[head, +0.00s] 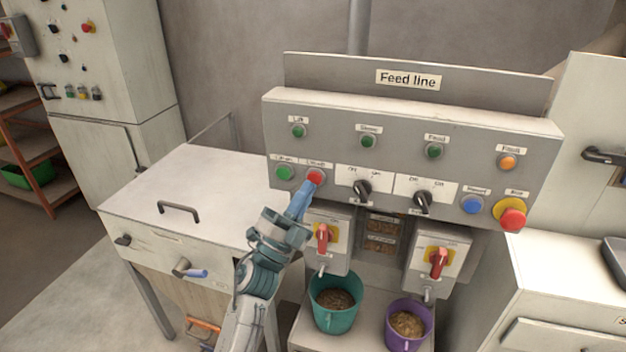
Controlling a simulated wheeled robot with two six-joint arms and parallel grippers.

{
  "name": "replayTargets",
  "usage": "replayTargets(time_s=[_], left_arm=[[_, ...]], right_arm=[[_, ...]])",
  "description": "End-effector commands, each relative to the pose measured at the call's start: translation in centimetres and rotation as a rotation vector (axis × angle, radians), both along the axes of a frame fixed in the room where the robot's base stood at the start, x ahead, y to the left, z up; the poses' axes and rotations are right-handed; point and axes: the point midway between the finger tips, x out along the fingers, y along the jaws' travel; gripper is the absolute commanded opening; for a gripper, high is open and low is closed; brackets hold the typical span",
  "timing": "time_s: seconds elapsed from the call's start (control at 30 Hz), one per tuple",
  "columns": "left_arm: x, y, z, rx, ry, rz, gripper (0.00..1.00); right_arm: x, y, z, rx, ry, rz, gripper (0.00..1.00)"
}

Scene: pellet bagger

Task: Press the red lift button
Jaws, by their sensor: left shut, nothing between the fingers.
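The red button (315,176) is on the lower row of the grey Feed line panel (500,133), right of a green button (285,173). A small label sits above it, too blurred to read surely. The green lamp labelled Lift (298,131) is above the two buttons. My left gripper (306,188) is shut and empty, its blue fingertips just below the red button and overlapping its lower edge in the picture. I cannot tell whether they touch it. My right gripper is not in view.
Black selector knobs (362,188) sit right of the button. A red-handled switch (322,237) hangs close to my left gripper. A blue button (472,205) and a red mushroom button (512,219) are far right. Teal (335,318) and purple (407,337) buckets stand below.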

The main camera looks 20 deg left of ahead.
Motion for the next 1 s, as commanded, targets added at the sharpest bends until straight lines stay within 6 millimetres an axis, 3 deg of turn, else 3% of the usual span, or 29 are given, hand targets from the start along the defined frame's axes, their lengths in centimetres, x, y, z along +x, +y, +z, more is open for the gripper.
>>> replayTargets(time_s=[0.6,1.0], left_arm=[[-5.5,0.2,0.0,0.0,0.001,0.001,0.0],[-5.9,0.2,-0.1,-0.001,0.003,0.0,0.0]], right_arm=[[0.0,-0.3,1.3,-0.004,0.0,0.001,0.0],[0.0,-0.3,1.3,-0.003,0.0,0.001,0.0]])
